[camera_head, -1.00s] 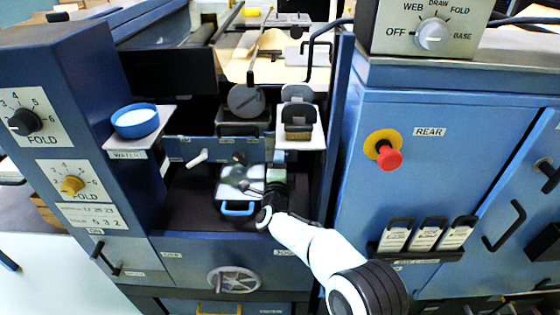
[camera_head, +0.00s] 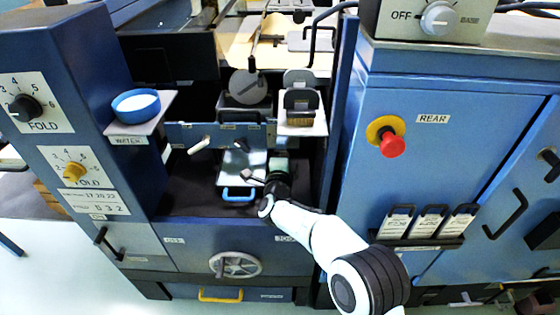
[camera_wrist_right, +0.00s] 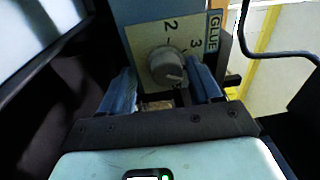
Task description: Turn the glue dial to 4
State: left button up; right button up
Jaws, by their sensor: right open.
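The glue dial (camera_wrist_right: 166,65) is a grey round knob on a cream plate marked GLUE in the right wrist view. The numbers 2 and 3 show on the plate; lower marks are partly covered, and the pointed number is unclear. My right gripper (camera_wrist_right: 160,87) is open, with one blue finger on each side of the dial's near part. I cannot tell whether either finger touches it. In the head view my right gripper (camera_head: 254,176) is inside the machine's bay, and the dial cannot be made out there. My left gripper is not in view.
A water bowl (camera_head: 136,108) stands on a shelf at left. Two FOLD dials (camera_head: 25,107) (camera_head: 75,172), a red button (camera_head: 391,145) and a handwheel (camera_head: 235,265) are on the panels.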

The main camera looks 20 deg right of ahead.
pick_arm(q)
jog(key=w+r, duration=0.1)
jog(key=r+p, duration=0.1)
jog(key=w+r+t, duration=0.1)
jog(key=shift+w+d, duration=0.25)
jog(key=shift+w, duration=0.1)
pick_arm(e)
jog(key=v, duration=1.3)
jog(key=shift+r, duration=0.4)
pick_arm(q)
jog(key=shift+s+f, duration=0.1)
pick_arm(e)
jog(key=shift+a, duration=0.15)
